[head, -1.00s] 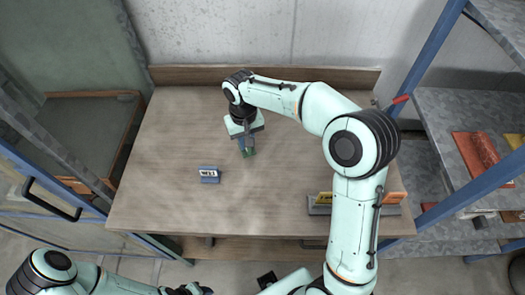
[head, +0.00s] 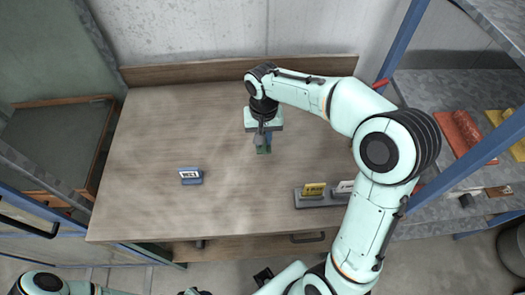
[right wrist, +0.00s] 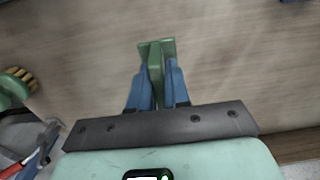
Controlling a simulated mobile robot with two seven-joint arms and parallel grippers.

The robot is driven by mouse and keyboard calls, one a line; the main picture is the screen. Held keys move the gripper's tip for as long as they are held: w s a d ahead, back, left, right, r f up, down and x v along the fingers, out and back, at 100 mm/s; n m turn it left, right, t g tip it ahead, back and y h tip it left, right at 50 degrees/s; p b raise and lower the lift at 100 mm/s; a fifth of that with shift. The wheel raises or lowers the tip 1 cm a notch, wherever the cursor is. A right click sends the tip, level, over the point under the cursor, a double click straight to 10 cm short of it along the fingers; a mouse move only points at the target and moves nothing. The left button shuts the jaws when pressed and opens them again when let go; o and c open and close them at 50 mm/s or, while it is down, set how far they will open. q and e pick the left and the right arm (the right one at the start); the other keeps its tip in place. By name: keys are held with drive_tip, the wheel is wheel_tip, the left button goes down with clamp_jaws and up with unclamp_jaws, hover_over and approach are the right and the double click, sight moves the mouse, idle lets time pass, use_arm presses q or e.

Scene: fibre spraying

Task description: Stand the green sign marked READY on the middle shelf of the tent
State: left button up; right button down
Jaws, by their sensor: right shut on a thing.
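My right gripper (head: 263,143) is shut on the green sign (head: 264,150) above the table. In the right wrist view the sign (right wrist: 156,48) shows edge-on between the blue fingers (right wrist: 156,75); its lettering is not readable. My left gripper (head: 195,292) is barely visible at the bottom edge of the head view, too cut off to judge its jaws. I cannot tell for certain which structure is the tent. A blue-framed enclosure with a dark handle (head: 28,227) stands at the left. A blue-posted rack with grey shelves (head: 420,85) stands at the right.
A blue sign (head: 191,176) lies on the wooden table (head: 150,130). A grey holder (head: 320,201) with a yellow sign (head: 314,189) and a white sign (head: 345,186) stands at the table's front right. Red (head: 455,132) and yellow items lie on the right rack. The table's middle is mostly clear.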

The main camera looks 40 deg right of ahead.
drive_tip(key=shift+f, duration=3.45)
drive_tip(key=shift+f+b, duration=0.15)
drive_tip(key=shift+b, duration=0.2)
drive_tip(key=c, duration=1.1)
unclamp_jaws()
